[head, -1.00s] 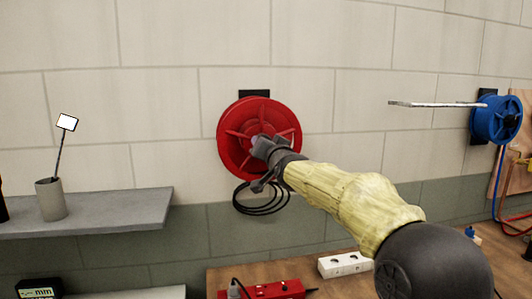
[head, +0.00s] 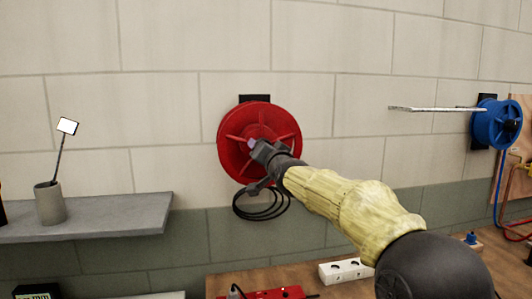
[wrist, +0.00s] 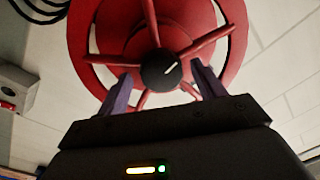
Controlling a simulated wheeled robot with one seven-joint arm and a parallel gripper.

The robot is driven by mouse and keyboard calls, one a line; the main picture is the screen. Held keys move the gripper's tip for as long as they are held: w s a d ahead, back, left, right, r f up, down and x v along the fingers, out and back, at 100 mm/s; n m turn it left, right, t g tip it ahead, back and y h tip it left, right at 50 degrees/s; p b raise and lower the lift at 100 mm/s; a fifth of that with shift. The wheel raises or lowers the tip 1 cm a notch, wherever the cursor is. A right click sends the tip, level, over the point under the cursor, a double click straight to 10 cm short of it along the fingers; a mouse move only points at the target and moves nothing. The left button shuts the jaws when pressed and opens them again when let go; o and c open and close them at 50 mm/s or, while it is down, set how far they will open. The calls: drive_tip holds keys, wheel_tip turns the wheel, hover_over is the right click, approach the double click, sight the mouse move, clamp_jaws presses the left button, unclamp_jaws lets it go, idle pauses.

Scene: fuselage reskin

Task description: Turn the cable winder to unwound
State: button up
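The cable winder is a red reel (head: 233,128) with several spokes, mounted on the block wall. It fills the top of the wrist view (wrist: 90,65), with a dark round hub knob (wrist: 162,70) that has a white pointer line. My gripper (head: 259,148) is in front of the reel's centre and partly hides it in the head view. In the wrist view my gripper (wrist: 161,72) is open, its fingers either side of the knob with small gaps; contact with the spokes cannot be told. Black cable loops (head: 262,212) hang below the reel.
A blue reel (head: 497,123) hangs on the wall at right, near a thin flat panel (head: 436,108) sticking out. A grey shelf (head: 110,218) with a cup (head: 50,203) is at left. A wooden bench below holds a red power strip (head: 275,293) and a white socket block (head: 345,271).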

drive_tip(key=shift+s+d, duration=0.1)
drive_tip(key=b+v, duration=1.7)
drive_tip(key=shift+b, duration=0.35)
drive_tip(key=shift+f, duration=0.1)
idle(0.4)
